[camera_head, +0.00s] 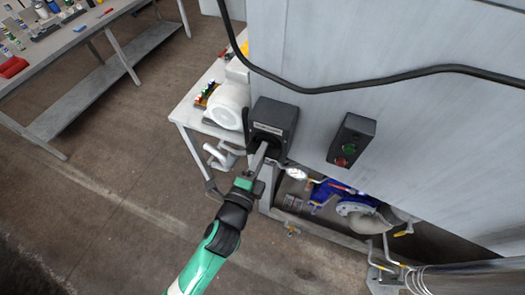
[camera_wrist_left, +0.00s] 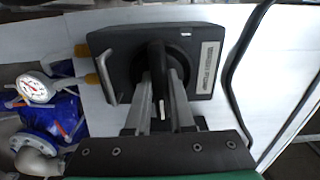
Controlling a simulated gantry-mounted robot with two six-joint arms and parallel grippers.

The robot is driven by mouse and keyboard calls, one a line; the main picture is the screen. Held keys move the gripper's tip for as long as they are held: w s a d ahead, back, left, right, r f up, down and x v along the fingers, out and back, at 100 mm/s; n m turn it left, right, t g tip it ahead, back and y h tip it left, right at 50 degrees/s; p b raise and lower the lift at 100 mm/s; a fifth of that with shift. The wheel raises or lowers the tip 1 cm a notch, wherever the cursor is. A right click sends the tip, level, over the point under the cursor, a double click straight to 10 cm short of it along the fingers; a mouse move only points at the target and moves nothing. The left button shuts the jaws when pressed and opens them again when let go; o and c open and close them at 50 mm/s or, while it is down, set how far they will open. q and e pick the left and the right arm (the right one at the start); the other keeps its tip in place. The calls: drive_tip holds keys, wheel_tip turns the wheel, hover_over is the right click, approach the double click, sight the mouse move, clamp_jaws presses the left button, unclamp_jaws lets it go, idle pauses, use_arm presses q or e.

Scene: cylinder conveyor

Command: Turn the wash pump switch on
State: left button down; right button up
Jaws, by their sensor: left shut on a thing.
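The wash pump switch is a dark grey box (camera_head: 279,115) on the metal cabinet's left edge, with a pale label near its top in the head view. In the left wrist view, the box (camera_wrist_left: 205,45) shows its label at the right, too small to read surely. Its black rotary knob (camera_wrist_left: 156,58) has a pale mark at its near end and lies lengthwise between the fingers. My left gripper (camera_head: 260,156) is shut on the knob; its grey fingers (camera_wrist_left: 160,82) flank it. In the head view the knob is mostly hidden. My right gripper is out of view.
A button box (camera_head: 352,140) with green and red buttons is to the right. A black cable (camera_head: 390,76) crosses the cabinet. Below are a pressure gauge (camera_head: 297,174) and blue pump parts (camera_head: 355,200). A white-topped table (camera_head: 190,112) stands behind.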

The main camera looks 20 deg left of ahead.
use_arm(q)
drive_tip(key=n+b, duration=0.1)
drive_tip(key=n, duration=0.3)
drive_tip(key=n+b, duration=0.2)
drive_tip(key=n, duration=0.2)
drive_tip(key=shift+f+n, duration=0.1)
drive_tip(key=shift+n, duration=0.3)
drive_tip(key=n+b, duration=0.1)
drive_tip(key=n, duration=0.3)
drive_tip(key=shift+n+b, duration=0.3)
drive_tip(key=shift+b, duration=0.05)
drive_tip(key=shift+n+b, duration=0.65)
drive_tip(key=shift+n, duration=1.25)
drive_tip(key=c, duration=0.8)
unclamp_jaws()
